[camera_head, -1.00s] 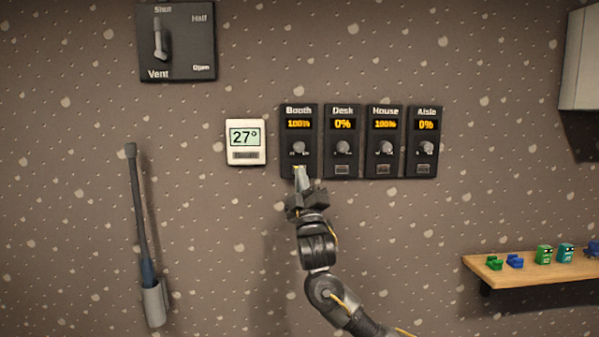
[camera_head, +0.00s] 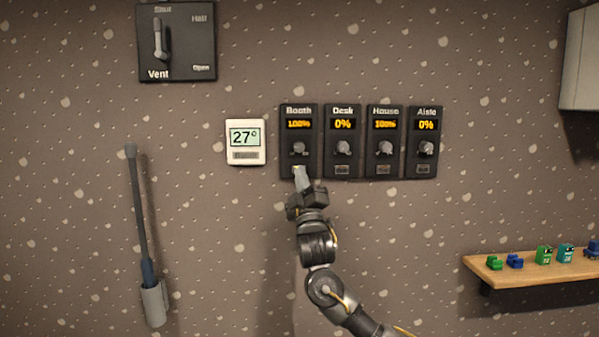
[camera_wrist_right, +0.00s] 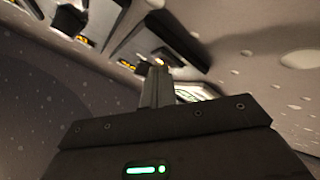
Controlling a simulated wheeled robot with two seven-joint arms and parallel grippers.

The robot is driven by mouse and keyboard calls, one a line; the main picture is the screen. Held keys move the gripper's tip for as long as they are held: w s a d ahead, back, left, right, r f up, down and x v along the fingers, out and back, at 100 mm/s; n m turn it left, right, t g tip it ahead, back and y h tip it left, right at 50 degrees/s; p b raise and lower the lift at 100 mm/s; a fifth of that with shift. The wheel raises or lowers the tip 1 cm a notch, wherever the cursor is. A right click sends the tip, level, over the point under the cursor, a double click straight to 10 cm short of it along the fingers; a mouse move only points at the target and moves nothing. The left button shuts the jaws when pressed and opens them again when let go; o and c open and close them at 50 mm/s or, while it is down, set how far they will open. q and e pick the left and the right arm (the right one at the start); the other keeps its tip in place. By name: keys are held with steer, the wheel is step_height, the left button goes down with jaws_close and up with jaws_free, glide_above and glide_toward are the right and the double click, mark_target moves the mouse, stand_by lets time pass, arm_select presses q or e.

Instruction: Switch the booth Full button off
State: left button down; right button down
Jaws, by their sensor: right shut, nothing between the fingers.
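The Booth panel (camera_head: 298,135) is the leftmost of the dark fader panels on the wall. Its display (camera_head: 299,124) reads 100%, with a round knob (camera_head: 299,148) below it. My right gripper (camera_head: 299,172) is shut and empty, its tip at the lower end of the Booth panel. It hides the Booth Full button there; I cannot tell if it touches it. In the right wrist view the shut fingers (camera_wrist_right: 156,85) point at a dark panel (camera_wrist_right: 170,38) with a small glow at their tip. My left gripper is not in view.
Desk (camera_head: 342,140), House (camera_head: 384,140) and Aisle (camera_head: 424,140) panels sit close to the right, reading 0%, 100% and 0%. A thermostat (camera_head: 246,142) is just left. A vent switch plate (camera_head: 177,42), a wand in a holder (camera_head: 153,303) and a shelf (camera_head: 530,268) are farther off.

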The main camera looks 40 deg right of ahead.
stand_by(0.5)
steer(key=shift+s+a, duration=0.3)
steer(key=shift+s, duration=0.1)
steer(key=s+a+p, duration=0.1)
steer(key=s+a, duration=0.2)
steer(key=s, duration=0.1)
steer(key=shift+s+a, duration=0.3)
steer(key=shift+s, duration=0.1)
stand_by(0.5)
